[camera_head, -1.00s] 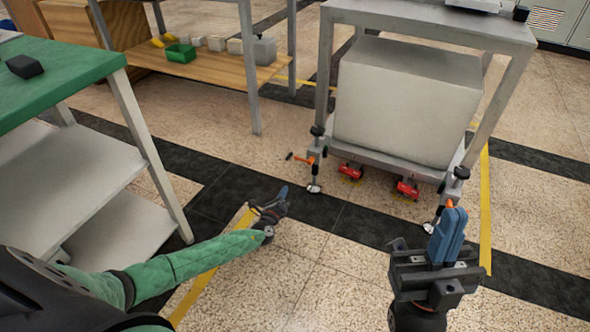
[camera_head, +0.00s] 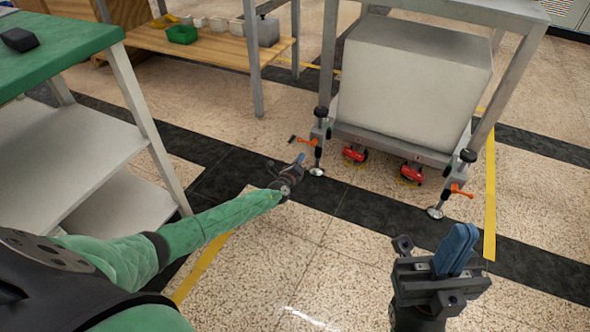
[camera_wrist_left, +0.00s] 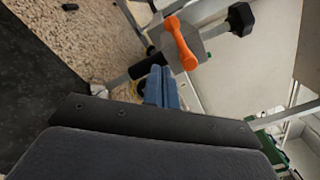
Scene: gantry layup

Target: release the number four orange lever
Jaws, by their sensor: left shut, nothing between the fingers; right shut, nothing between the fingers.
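An orange lever (camera_head: 305,141) sits on the near left leg of the wheeled steel frame (camera_head: 395,142). Another orange lever (camera_head: 461,190) sits on its near right leg. I see no numbers on either. My left gripper (camera_head: 301,158) is shut and empty, just below and beside the left lever; I cannot tell in the head view whether they touch. The left wrist view shows an orange lever (camera_wrist_left: 181,43) just beyond the shut blue fingers (camera_wrist_left: 161,86), apart from them. My right gripper (camera_head: 457,245) is shut and empty, in front of the right lever.
A large pale block (camera_head: 415,80) sits in the frame, above red casters (camera_head: 355,154). A green-topped workbench (camera_head: 60,45) stands at left. A wooden shelf (camera_head: 205,45) with small bins is behind. The floor before the frame is clear.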

